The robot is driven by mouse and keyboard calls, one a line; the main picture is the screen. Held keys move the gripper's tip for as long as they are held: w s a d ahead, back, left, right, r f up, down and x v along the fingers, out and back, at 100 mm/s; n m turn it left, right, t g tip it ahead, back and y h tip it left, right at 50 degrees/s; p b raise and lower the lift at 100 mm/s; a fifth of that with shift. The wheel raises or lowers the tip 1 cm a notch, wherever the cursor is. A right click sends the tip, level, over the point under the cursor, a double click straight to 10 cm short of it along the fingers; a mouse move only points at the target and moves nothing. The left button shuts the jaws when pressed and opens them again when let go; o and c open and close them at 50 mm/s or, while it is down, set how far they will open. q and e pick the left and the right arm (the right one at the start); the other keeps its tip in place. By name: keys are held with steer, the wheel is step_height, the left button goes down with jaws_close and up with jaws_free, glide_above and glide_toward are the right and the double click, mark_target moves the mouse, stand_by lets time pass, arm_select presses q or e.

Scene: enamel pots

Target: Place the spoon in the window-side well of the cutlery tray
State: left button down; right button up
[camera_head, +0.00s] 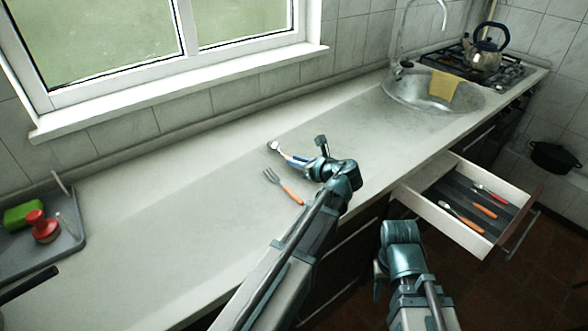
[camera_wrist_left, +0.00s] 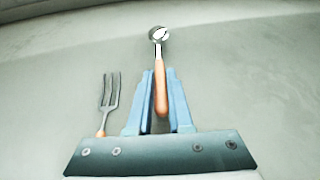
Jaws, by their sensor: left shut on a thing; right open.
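The spoon (camera_head: 273,146) has a shiny metal bowl and an orange handle. In the left wrist view the spoon (camera_wrist_left: 159,36) points away from me, its handle between the blue fingers. My left gripper (camera_head: 293,160), also in the left wrist view (camera_wrist_left: 160,95), is shut on that handle, low over the worktop; I cannot tell whether the spoon touches the surface. The cutlery tray (camera_head: 431,197) is in the open drawer at right. Its dark wells hold several orange- or red-handled pieces. My right gripper (camera_head: 379,275) is open, left of the drawer; its fingertips are mostly hidden.
A fork (camera_head: 289,193) with an orange handle lies near my left gripper. A grey tray (camera_head: 74,235) with a green sponge (camera_head: 22,214) and a red object (camera_head: 44,229) is at far left. The sink (camera_head: 405,92) and kettle (camera_head: 484,58) are at the back right.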

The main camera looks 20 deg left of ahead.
arm_select(q)
steer(key=shift+d+f+b, duration=0.1)
steer(key=shift+f+b, duration=0.25)
steer(key=shift+f, duration=0.55)
arm_select(e)
steer(key=shift+f, duration=0.7)
arm_select(q)
steer(key=c, duration=0.8)
jaws_free()
arm_select(e)
steer(key=shift+f, duration=0.15)
